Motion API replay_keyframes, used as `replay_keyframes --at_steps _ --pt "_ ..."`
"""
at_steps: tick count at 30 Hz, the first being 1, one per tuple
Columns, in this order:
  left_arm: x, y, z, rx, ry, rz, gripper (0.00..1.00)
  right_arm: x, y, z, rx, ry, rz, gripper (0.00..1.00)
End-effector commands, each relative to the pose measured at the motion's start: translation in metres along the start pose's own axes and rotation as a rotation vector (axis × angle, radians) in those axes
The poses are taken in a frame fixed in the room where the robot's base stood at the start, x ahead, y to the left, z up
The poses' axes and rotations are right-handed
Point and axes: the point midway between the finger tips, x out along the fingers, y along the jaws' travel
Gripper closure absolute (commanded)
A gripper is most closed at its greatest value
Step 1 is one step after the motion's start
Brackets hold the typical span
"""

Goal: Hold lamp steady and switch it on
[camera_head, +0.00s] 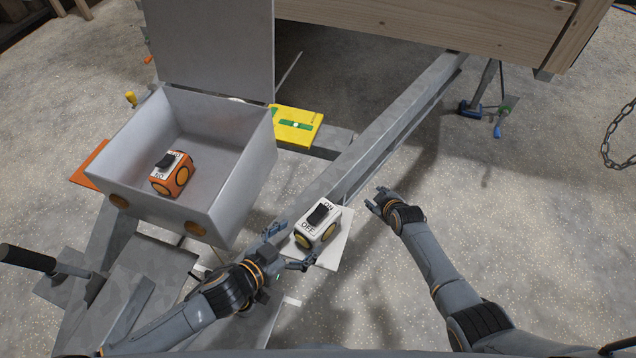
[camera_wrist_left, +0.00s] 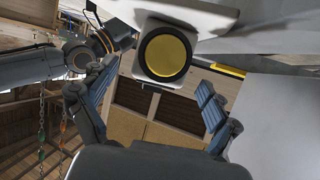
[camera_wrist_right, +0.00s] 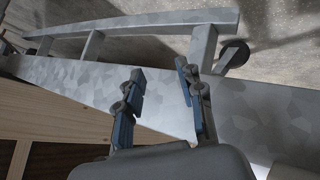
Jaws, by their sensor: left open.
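A small white lamp (camera_head: 318,226) with a black rocker switch marked ON and OFF and yellow round lenses sits on a white plate (camera_head: 334,250) by the metal beam. My left gripper (camera_head: 290,247) is open at its left side, with the lamp in front of the fingers. In the left wrist view the lamp's yellow lens (camera_wrist_left: 166,55) shows between the open fingers (camera_wrist_left: 157,76). My right gripper (camera_head: 377,201) is open and empty, right of the lamp and apart from it. In the right wrist view its fingers (camera_wrist_right: 160,70) have only the metal frame beyond them.
An open grey metal box (camera_head: 222,172) at the left holds an orange lamp (camera_head: 176,176) with a similar switch. A long metal beam (camera_head: 395,115) runs past the white lamp. A wooden trailer wall (camera_head: 430,25) stands at the back.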

Motion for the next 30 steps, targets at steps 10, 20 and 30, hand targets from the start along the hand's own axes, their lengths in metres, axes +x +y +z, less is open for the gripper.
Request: replay_keyframes --at_steps 10,20,30 --pt "0.000 0.000 0.000 0.000 0.000 0.000 0.11 -0.028 0.127 -0.170 -0.267 0.219 0.156 0.62" --pt "0.000 0.000 0.000 0.000 0.000 0.000 0.11 -0.104 0.201 -0.334 -0.600 0.403 0.271 0.62" --pt "0.000 0.000 0.000 0.000 0.000 0.000 0.11 -0.167 0.031 -0.378 -1.259 0.406 -0.230 0.62"
